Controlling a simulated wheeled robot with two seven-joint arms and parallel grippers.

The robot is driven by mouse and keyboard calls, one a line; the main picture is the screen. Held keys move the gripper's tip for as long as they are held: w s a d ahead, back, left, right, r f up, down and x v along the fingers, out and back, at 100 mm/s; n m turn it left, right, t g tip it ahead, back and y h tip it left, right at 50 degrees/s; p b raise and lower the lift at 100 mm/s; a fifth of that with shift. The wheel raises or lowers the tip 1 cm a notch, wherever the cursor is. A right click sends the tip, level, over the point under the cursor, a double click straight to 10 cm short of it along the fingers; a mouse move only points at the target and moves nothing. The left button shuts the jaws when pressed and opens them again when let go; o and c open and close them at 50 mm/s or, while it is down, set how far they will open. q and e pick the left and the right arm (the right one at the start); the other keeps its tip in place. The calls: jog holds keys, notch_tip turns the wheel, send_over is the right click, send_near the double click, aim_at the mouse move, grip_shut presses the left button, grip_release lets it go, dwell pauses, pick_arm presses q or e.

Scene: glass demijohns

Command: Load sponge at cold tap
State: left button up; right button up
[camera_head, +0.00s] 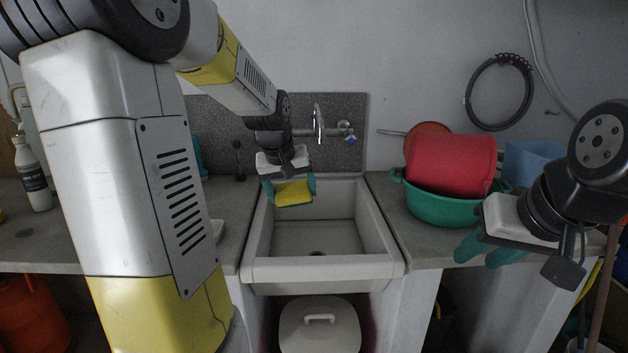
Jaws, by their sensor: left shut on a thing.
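My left gripper (289,190) hangs over the back left part of the stone sink (375,258). Its teal fingers are shut on a yellow sponge with a green layer (293,193), held above the basin. The chrome tap (318,125) is on the grey splashback, to the right of and behind the sponge; the sponge is apart from it. A blue handle (351,138) sits at its right end. I cannot tell whether water runs. My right gripper (484,254) is in front of the right counter, away from the sink. Its fingertips are seen at an angle and their gap is unclear.
A green basin (428,205) with a red tub (452,165) stands on the right counter, close to my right gripper. A blue container (530,158) is behind. A white bottle (35,178) stands far left. A lidded bin (320,330) is under the sink.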

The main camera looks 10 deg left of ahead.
pick_arm(q)
jog(key=shift+w+a+r, duration=0.15)
jog(key=shift+w+r, duration=0.3)
jog(key=w+f, duration=0.2)
jog(key=w, duration=1.1)
jog(key=shift+w+d+f, duration=0.25)
jog(key=shift+d+f, duration=0.05)
jog(key=shift+f, duration=0.1)
pick_arm(e)
jog(key=shift+w, duration=0.25)
jog(key=shift+o, duration=0.4)
